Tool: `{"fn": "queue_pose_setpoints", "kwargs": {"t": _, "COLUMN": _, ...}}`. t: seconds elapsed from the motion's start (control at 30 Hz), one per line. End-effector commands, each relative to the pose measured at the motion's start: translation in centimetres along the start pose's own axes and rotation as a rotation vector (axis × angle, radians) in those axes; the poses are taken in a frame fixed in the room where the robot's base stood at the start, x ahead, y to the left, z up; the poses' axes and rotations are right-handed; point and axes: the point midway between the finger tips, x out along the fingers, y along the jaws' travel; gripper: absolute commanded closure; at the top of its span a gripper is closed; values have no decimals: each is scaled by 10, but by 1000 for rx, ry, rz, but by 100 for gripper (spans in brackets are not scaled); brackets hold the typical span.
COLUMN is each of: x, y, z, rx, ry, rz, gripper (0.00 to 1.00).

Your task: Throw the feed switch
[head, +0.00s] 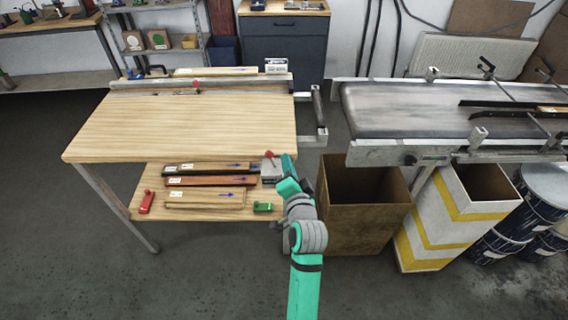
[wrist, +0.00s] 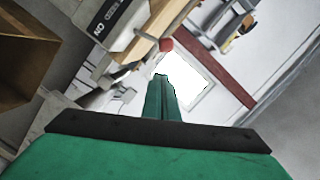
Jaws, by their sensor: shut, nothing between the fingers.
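The feed switch (head: 271,170) looks like a grey box with a red-knobbed lever (head: 269,154), at the right end of the lower shelf in the head view. In the wrist view, a grey box with an "ON" label (wrist: 112,16) shows at upper left, and a red knob (wrist: 166,45) lies just beyond my fingertips. My gripper (head: 287,160) is shut and empty, close to the right of the switch in the head view. Its closed fingers (wrist: 161,82) point toward the knob in the wrist view. Whether they touch the knob I cannot tell.
The wooden table top (head: 180,130) is above the shelf (head: 215,230), which holds several boards and a red clamp-like item (head: 146,202). A green item (head: 263,207) lies near the switch. A brown bin (head: 362,205) and striped bin (head: 425,225) stand right, below the conveyor (head: 400,110).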

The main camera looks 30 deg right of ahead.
Motion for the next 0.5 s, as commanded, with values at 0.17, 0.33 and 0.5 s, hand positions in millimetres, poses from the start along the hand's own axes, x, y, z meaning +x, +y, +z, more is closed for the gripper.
{"fn": "queue_pose_setpoints", "kwargs": {"t": 0.17, "x": -41, "y": 1, "z": 3, "rx": -1, "ry": -4, "rz": 1, "gripper": 100}}
{"fn": "queue_pose_setpoints", "kwargs": {"t": 0.33, "x": -72, "y": 4, "z": -1, "rx": 1, "ry": 3, "rz": 5, "gripper": 100}}
{"fn": "queue_pose_setpoints", "kwargs": {"t": 0.5, "x": -92, "y": 5, "z": -3, "rx": 2, "ry": 6, "rz": 6, "gripper": 100}}
